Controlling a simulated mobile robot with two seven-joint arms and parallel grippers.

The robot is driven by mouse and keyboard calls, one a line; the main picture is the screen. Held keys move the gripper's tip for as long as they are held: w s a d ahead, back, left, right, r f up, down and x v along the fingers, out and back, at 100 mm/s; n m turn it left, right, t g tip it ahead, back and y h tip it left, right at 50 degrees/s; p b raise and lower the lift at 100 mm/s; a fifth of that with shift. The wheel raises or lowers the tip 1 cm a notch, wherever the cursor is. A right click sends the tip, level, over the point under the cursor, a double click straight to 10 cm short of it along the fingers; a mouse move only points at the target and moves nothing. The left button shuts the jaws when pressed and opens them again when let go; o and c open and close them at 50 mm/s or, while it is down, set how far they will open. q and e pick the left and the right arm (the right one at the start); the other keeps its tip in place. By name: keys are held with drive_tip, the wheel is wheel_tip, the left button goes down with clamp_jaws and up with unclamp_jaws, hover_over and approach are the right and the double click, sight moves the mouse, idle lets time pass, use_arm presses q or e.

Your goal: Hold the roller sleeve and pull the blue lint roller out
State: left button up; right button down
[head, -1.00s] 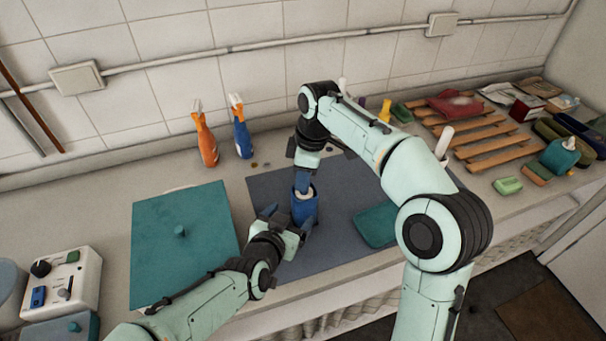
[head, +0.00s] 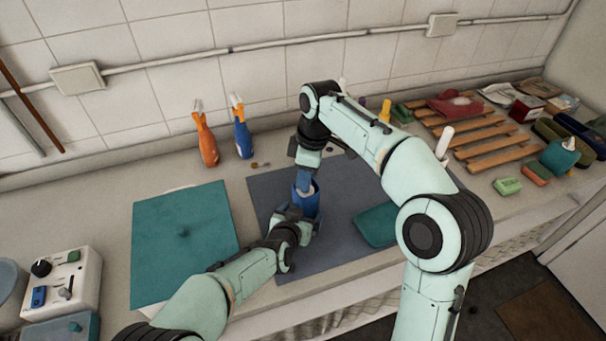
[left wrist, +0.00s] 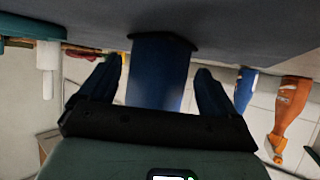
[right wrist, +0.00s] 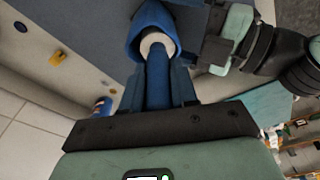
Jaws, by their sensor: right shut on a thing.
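The blue roller sleeve (head: 308,205) stands upright on the dark grey mat. The lint roller (right wrist: 157,75) has a blue handle, and its whitish part (right wrist: 156,42) shows inside the sleeve's mouth. My right gripper (head: 304,175) comes from above and is shut on the handle, as the right wrist view (right wrist: 165,98) shows. My left gripper (head: 300,219) is low at the sleeve's near side. In the left wrist view the sleeve (left wrist: 160,75) stands between the left fingers (left wrist: 160,90), with a visible gap on both sides, so that gripper is open.
A teal board (head: 180,240) lies left on the counter, a teal pad (head: 377,224) right on the mat (head: 340,175). Orange (head: 207,145) and blue (head: 242,138) spray bottles stand behind. A wooden rack (head: 490,135) is at right, a white control box (head: 65,280) at left.

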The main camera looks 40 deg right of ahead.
use_arm(q)
drive_tip(key=shift+w+d+f, duration=0.25)
drive_tip(key=shift+d+f, duration=0.15)
drive_tip(key=shift+d, duration=0.05)
use_arm(e)
drive_tip(key=shift+s+a+f, duration=0.1)
drive_tip(key=shift+a, duration=0.25)
use_arm(q)
drive_tip(key=shift+c, duration=0.8)
drive_tip(key=o, duration=0.5)
drive_tip(key=c, duration=0.7)
use_arm(e)
drive_tip(key=shift+d, duration=0.1)
use_arm(q)
drive_tip(key=shift+c, duration=0.3)
drive_tip(key=shift+r, duration=0.1)
